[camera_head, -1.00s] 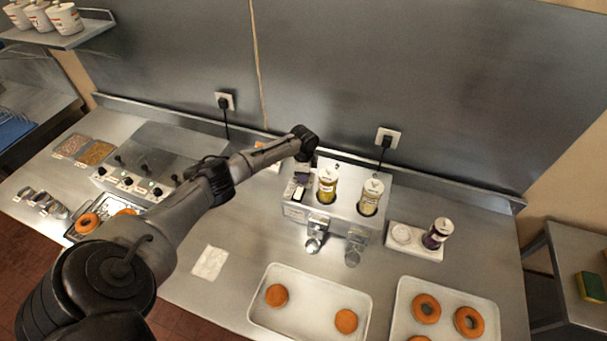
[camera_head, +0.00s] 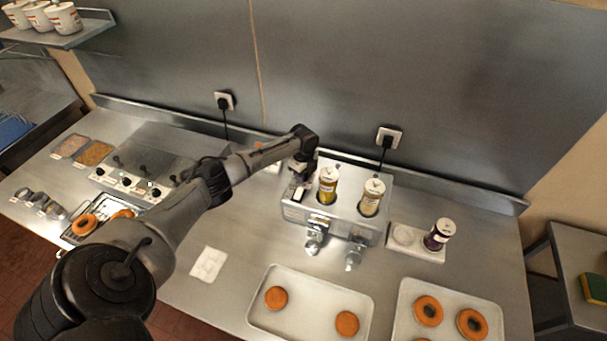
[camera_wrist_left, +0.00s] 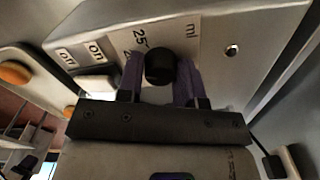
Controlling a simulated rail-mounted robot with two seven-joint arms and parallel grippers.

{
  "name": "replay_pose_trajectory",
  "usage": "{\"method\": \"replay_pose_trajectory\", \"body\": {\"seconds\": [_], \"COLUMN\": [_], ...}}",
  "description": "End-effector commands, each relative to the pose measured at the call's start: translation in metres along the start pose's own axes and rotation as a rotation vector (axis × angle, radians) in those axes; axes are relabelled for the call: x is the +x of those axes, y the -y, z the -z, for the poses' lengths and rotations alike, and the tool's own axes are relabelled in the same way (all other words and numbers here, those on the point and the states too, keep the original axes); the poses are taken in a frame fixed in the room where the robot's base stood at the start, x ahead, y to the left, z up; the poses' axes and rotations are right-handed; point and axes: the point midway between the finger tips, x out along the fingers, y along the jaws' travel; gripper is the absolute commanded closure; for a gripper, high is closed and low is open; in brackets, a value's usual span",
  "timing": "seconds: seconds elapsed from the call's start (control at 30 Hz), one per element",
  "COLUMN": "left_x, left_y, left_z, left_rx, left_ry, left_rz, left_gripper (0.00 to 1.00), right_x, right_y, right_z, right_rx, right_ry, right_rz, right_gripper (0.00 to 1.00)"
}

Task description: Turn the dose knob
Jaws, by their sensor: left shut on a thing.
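The dose knob (camera_wrist_left: 160,67) is a black round knob on the metal face of the dispenser, beside a printed scale with "25" and "ml" in the left wrist view. My left gripper (camera_wrist_left: 161,80) has one purple finger on each side of the knob and is shut on it. In the head view the dispenser (camera_head: 340,215) is a metal box holding two bottles, and my left gripper (camera_head: 301,172) reaches its left end. The knob is hidden there by my gripper. My right gripper is not in view.
Two taps, one of them here (camera_head: 314,240), stick out of the dispenser's front. A white tray (camera_head: 309,330) with doughnuts lies in front, and another tray (camera_head: 400,315) is to its right. A dark jar (camera_head: 437,236) stands at the right.

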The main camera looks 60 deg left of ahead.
Motion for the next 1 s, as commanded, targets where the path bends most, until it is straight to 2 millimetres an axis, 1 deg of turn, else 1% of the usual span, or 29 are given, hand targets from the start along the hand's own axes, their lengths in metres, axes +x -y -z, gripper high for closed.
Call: {"method": "replay_pose_trajectory", "body": {"seconds": [0.5, 0.53, 0.6, 0.77, 0.8, 1.0], "left_x": [0.0002, 0.0002, 0.0002, 0.0001, 0.0001, -0.0004], "left_y": [-0.0001, -0.0001, -0.0001, -0.0001, -0.0001, 0.0], "left_z": [-0.0003, -0.0003, -0.0003, -0.0002, -0.0002, -0.0001], "left_rx": [0.016, 0.016, 0.016, 0.016, 0.016, 0.016], "left_ry": [0.001, 0.001, 0.001, 0.0, 0.0, 0.0], "left_rz": [0.0, 0.0, 0.0, 0.0, 0.0, 0.0], "left_gripper": [0.9, 0.64, 0.58, 0.42, 0.41, 0.41], "right_x": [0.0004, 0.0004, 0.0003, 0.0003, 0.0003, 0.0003], "right_y": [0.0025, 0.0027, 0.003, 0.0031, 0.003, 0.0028], "right_z": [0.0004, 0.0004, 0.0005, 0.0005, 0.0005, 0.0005], "right_rx": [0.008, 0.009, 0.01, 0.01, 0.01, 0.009], "right_ry": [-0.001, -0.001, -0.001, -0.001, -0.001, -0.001], "right_rz": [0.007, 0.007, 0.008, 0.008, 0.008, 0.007], "right_gripper": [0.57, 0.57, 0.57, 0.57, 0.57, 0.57]}}
